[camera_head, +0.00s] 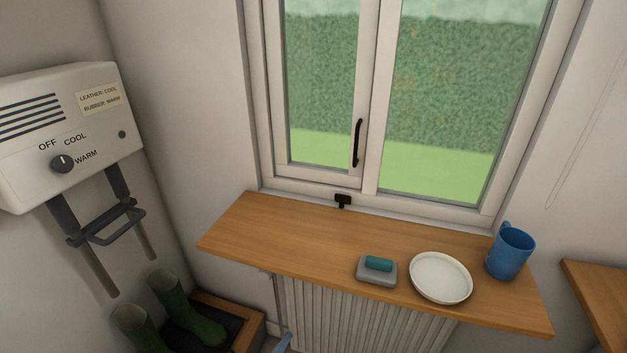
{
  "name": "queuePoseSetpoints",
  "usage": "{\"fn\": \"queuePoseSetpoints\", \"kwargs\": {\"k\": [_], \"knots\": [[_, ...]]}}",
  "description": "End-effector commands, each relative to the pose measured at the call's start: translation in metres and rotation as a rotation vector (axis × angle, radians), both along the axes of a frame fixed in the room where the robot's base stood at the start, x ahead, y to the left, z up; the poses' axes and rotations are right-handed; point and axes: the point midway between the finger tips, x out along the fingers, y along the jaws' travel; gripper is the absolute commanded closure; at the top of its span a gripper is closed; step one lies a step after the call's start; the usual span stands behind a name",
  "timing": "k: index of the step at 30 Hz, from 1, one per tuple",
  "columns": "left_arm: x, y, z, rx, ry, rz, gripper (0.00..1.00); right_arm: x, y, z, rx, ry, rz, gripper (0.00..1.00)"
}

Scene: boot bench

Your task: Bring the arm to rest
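Neither of my grippers nor my arms can be made out in the head view. The white boot dryer (35,115) hangs on the left wall. Its dark knob (62,163) sits among the labels OFF, COOL and WARM; which one it points at is too small to tell. Two dark pipes with grey lower ends hang below it, with a dark bracket (105,226) across them. A pair of green boots (185,308) stands below, at the bottom left.
A wooden sill (300,243) runs under the shut window. On it are a grey dish (376,276) with a teal block, a white plate (441,281) and a blue mug (509,254). A radiator (350,318) is below. The sill's left half is clear.

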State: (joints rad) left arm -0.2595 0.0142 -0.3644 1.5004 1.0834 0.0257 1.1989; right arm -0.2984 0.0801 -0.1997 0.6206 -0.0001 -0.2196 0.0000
Motion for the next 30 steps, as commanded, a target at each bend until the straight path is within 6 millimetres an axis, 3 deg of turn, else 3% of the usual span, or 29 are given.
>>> {"fn": "queuePoseSetpoints", "kwargs": {"k": [5,8,11,12,15,18,21,30], "knots": [[-0.039,0.018,-0.078,0.469,0.056,-0.213,0.1,0.0,0.0,0.0,0.0,0.0,0.0,0.5],[-0.077,0.037,-0.13,0.782,0.099,-0.423,0.1,0.0,0.0,0.0,0.0,0.001,0.0,0.5],[-0.139,0.067,-0.187,1.126,0.149,-0.758,0.1,-0.001,0.0,0.0,0.0,0.001,0.0,0.5],[-0.168,0.081,-0.207,1.252,0.164,-0.925,0.1,-0.001,0.0,0.0,0.0,0.001,0.0,0.5],[-0.236,0.116,-0.24,1.466,0.169,-1.329,0.1,-0.001,0.0,0.0,0.0,0.001,0.0,0.5],[-0.283,0.14,-0.253,1.554,0.147,-1.623,0.1,-0.001,0.0,0.0,0.001,0.002,0.0,0.5],[-0.305,0.151,-0.257,1.579,0.124,-1.772,0.1,-0.001,0.0,0.0,0.001,0.002,0.0,0.5],[-0.308,0.153,-0.257,1.586,0.116,-1.799,0.1,-0.001,0.0,0.0,0.0,0.003,0.0,0.5]]}}
